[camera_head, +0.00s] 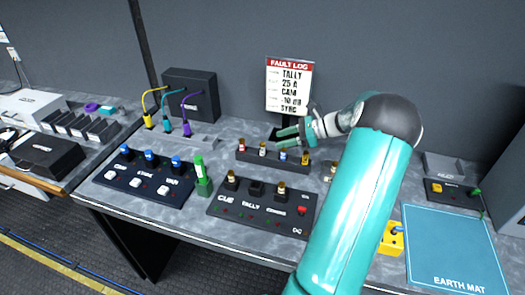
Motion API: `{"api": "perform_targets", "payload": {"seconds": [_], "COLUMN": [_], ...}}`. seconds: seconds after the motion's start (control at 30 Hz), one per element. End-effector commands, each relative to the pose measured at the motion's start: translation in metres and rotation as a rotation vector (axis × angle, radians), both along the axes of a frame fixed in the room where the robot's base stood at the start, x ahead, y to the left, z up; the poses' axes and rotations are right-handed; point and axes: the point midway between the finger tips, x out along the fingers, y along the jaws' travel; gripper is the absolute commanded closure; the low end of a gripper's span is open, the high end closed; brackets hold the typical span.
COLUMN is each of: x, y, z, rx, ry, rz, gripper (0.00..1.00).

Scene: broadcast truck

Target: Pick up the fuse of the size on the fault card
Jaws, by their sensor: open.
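The fault card (289,90) stands upright at the back of the bench. It reads FAULT LOG, TALLY, 25 A, CAM, -10 dB, SYNC. A dark fuse rack (270,164) in front of it holds several upright fuses: one with a red band (242,144), one whitish (262,149), one blue (283,154) and one yellow (305,159). Their ratings are too small to read. Nothing shows between the fingers.
A black panel (240,212) marked CUE and TALLY stands in front, with fuses at CUE and the right position; the TALLY holder looks empty. A green tool (202,180) stands left of it. A switch panel (140,183) is further left; a blue earth mat (455,245) lies right.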

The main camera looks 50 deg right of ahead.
Motion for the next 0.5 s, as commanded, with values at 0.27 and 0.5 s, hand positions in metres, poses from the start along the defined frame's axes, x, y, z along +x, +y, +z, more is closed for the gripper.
{"api": "perform_targets", "payload": {"seconds": [0.27, 0.5], "x": [0.021, 0.041], "y": [0.014, 0.03], "z": [-0.012, -0.023], "rx": [0.001, -0.001], "ry": [-0.001, 0.001], "rz": [0.001, -0.001], "gripper": [0.56, 0.56]}}
